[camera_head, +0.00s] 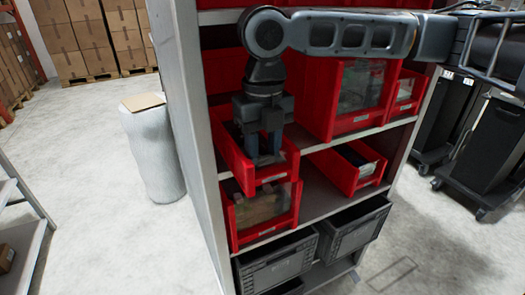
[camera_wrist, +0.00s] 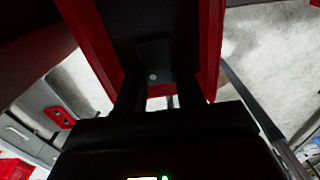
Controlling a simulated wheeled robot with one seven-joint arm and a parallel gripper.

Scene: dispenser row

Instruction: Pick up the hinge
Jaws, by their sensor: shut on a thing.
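My gripper (camera_head: 264,152) points down into an open red bin (camera_head: 229,152) on the left of the upper shelf in the head view. In the wrist view my gripper (camera_wrist: 160,95) has its two dark fingers closed on a dark flat piece with a small light hole, which looks like the hinge (camera_wrist: 154,62). Red bin walls (camera_wrist: 211,45) rise on both sides of it. The hinge cannot be made out in the head view, where the fingers and bin hide it. I cannot tell whether it touches the bin floor.
A red bin with a clear front (camera_head: 359,95) stands right of my gripper. Lower are a red bin with a brown item (camera_head: 262,208) and another open red bin (camera_head: 347,168). Grey crates (camera_head: 277,265) sit at the bottom. The grey shelf side panel (camera_head: 188,110) is close on the left.

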